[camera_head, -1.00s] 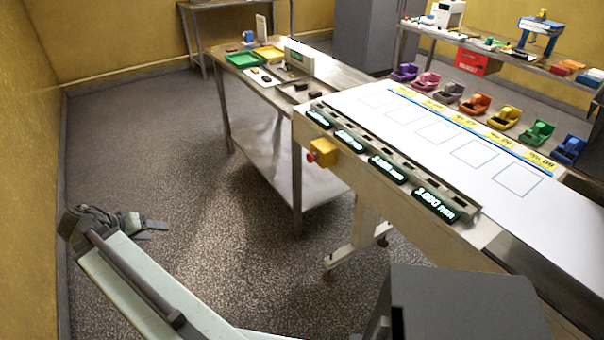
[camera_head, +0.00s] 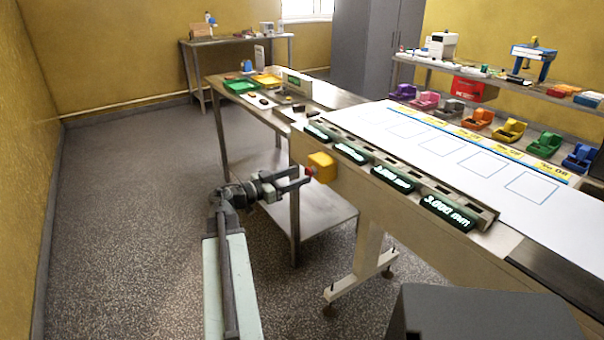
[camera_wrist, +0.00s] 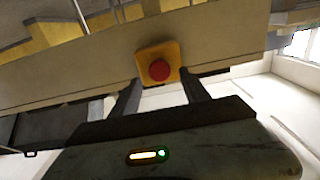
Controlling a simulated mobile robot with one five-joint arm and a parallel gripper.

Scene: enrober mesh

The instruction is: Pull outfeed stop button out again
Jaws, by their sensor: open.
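The outfeed stop button is a red round knob (camera_wrist: 159,71) on a yellow box (camera_head: 322,167), fixed to the side of the conveyor frame. In the head view the red knob (camera_head: 309,171) faces left, toward my gripper (camera_head: 303,178). My gripper is open, with its fingertips close to the knob. In the wrist view the knob lies ahead, between and beyond the two dark fingers of my gripper (camera_wrist: 160,88). I see no contact with it. I cannot tell how far the knob is pushed in.
The conveyor's cream side panel (camera_head: 345,200) runs beside the button, with several dark displays above it. A steel table (camera_head: 325,212) with a lower shelf stands behind my gripper. The floor (camera_head: 130,220) to the left is clear.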

